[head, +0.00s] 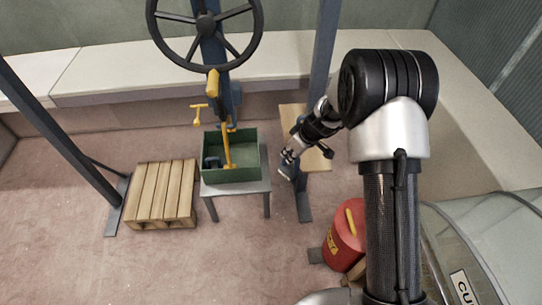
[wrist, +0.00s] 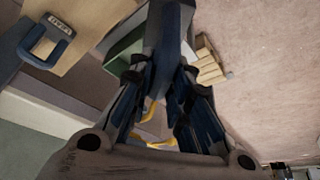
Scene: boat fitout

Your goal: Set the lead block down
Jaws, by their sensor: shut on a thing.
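My gripper (head: 287,160) hangs to the right of the green tray, by the blue post. In the wrist view its fingers (wrist: 160,85) are closed on a dark blue-grey thing (wrist: 172,50), which I take to be the lead block. A small blue-grey part of it (head: 287,172) shows below the fingertips in the head view. It is held above the floor; its outline is hard to part from the dark fingers and post behind.
The green tray (head: 245,174), with a dark object inside, stands on a small grey table (head: 255,187). A tan board (head: 320,159) lies behind my gripper. A labelled blue-grey piece (wrist: 32,50) shows there. A pallet (head: 160,195) and red canister (head: 343,245) stand on the floor.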

